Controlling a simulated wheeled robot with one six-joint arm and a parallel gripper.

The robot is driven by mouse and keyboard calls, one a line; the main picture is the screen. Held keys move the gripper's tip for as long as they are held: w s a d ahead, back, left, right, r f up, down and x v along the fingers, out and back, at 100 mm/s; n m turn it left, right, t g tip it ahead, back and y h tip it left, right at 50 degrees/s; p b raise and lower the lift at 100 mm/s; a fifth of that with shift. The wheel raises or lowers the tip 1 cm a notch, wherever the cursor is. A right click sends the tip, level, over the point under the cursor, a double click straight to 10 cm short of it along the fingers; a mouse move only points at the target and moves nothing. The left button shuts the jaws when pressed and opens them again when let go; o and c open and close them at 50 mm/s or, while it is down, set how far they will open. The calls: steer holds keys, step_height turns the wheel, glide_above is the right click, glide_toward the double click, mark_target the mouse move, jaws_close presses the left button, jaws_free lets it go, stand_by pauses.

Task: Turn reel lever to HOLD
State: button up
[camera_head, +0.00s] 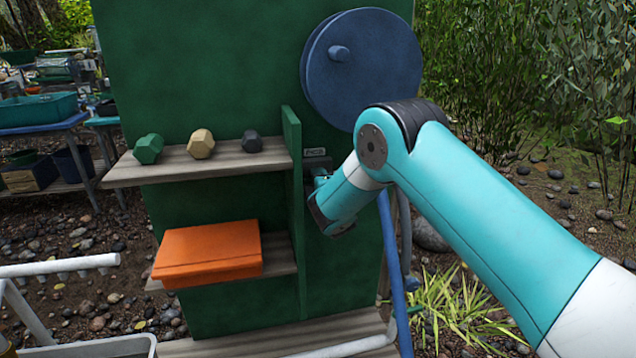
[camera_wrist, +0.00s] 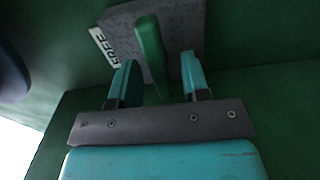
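The reel lever (camera_wrist: 150,48) is a green handle on a grey plate (camera_wrist: 183,30) in the wrist view. A white label reading FREE (camera_wrist: 104,46) is at the plate's left edge. My gripper (camera_wrist: 158,62) has its two teal fingers apart, one on each side of the lever, with visible gaps, so it looks open around the lever and not closed on it. In the head view my gripper (camera_head: 318,184) is at the green panel just below the small grey label plate (camera_head: 315,153); the lever is hidden there by my gripper. The blue reel (camera_head: 375,65) is above.
A green divider (camera_head: 292,170) stands just left of my gripper. A wooden shelf (camera_head: 240,166) holds green, tan and dark hexagonal pieces. An orange box (camera_head: 210,252) lies on a lower shelf. A blue pole (camera_head: 393,270) stands below my arm at right.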

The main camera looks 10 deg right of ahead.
steer(key=s+b, duration=0.8)
steer(key=s, duration=0.9)
steer(key=shift+s+b, duration=0.25)
steer(key=shift+b, duration=0.05)
